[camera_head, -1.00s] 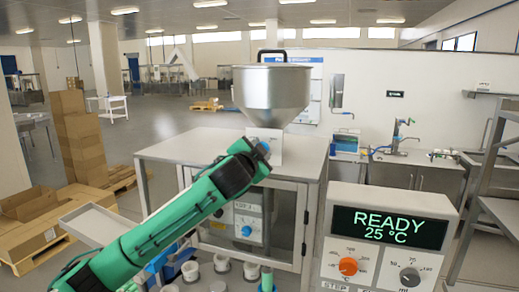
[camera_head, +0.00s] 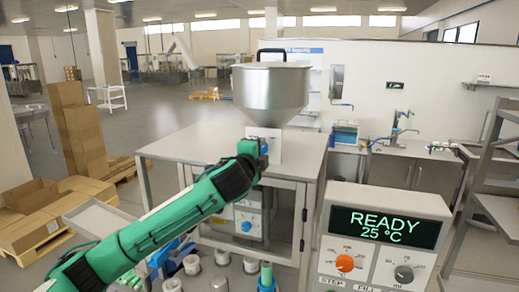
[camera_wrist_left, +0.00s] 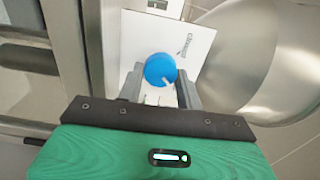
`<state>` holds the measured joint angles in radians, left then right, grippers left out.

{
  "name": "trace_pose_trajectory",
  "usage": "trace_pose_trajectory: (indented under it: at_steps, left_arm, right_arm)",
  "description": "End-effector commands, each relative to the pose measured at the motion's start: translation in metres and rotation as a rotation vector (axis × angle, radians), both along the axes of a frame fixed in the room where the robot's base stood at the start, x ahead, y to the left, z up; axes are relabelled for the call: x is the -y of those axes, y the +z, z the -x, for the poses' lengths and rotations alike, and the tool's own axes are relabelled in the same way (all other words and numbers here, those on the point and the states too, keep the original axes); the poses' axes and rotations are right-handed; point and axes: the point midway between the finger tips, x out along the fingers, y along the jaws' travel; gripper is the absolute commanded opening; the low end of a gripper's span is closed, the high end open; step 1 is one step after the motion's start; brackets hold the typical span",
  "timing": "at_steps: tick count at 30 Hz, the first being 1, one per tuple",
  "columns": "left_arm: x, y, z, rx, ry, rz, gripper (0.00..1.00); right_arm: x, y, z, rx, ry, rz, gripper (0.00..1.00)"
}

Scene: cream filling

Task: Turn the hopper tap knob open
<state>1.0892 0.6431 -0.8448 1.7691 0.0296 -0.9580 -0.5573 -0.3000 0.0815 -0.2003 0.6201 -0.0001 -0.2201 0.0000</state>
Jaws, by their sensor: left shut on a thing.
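The hopper (camera_head: 271,92) is a steel funnel on top of the machine; part of its curved wall shows at the right of the left wrist view (camera_wrist_left: 243,60). Its blue tap knob (camera_wrist_left: 160,66) sits on a white lettered plate (camera_wrist_left: 198,38) below the funnel, and a bit of it shows in the head view (camera_head: 264,148). A pale pointer mark on the knob points to the lower right in the wrist view. My left gripper (camera_wrist_left: 161,78) is shut on the knob, one finger on each side. My right gripper is out of view.
The machine cabinet (camera_head: 180,143) stands below the hopper, with white cups (camera_head: 192,265) in front. A control panel reading READY 25 °C (camera_head: 388,228) is at the right. Cardboard boxes (camera_head: 75,135) stand at the left, and a metal rack (camera_head: 497,209) at the far right.

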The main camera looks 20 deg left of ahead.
Motion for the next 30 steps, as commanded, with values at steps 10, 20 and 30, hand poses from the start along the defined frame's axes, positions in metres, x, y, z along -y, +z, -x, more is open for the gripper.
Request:
trace_pose_trajectory:
  at_steps: [10,20,30]
  left_arm:
    - [0.0004,-0.0008,0.0001,0.000,-0.001,-0.036,0.13]
    - [0.0003,-0.0009,0.0000,0.000,-0.001,-0.036,0.52]
    - [0.0001,-0.0009,0.0013,0.001,-0.001,-0.035,0.57]
  right_arm:
    - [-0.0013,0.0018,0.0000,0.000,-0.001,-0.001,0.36]
    - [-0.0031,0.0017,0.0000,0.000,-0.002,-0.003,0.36]
    - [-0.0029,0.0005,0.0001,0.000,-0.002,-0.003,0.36]
